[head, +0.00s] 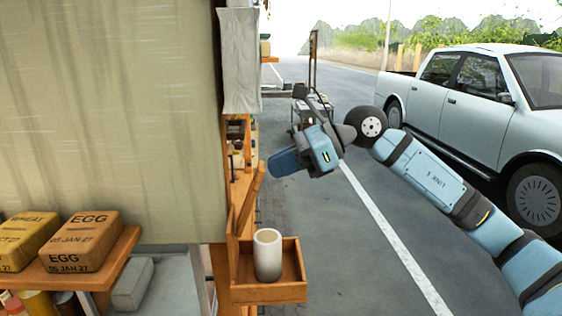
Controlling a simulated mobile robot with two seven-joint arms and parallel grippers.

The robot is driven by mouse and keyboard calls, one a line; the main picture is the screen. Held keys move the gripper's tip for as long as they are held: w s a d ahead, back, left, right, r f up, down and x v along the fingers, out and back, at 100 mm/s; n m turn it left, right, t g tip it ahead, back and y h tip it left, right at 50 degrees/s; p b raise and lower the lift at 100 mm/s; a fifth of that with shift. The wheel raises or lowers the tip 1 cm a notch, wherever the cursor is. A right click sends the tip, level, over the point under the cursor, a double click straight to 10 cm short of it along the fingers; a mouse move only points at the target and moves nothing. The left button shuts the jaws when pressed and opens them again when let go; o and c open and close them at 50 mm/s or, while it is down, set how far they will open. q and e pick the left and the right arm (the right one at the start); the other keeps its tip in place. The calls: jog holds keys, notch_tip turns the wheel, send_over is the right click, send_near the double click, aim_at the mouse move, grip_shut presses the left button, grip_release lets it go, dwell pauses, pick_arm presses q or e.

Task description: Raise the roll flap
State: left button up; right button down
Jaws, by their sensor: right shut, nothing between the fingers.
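The roll flap (110,120) is a large beige cloth sheet. It hangs down over the left part of the head view, and its lower edge is near the shelf with the boxes. A narrower pale cloth piece (239,60) hangs just right of it. My right gripper (284,164) reaches in from the right and is shut and empty. It is over the road side, to the right of the flap, with a visible gap between them in the picture. My left gripper is not in view.
A wooden shelf (122,246) holds an egg box (83,240) and a wheat box (26,238). A small wooden tray (280,292) with a pale cup (268,254) juts out below my right gripper.

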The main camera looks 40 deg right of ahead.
jog(key=shift+s, duration=0.1)
jog(key=shift+w+a+r, duration=0.4)
jog(key=shift+a+r, duration=0.15)
jog(key=shift+a, duration=0.1)
jog(key=shift+w+a+r, duration=0.15)
jog(key=shift+w+a, duration=0.15)
jog(key=shift+a, duration=0.15)
jog(key=shift+d, duration=0.1)
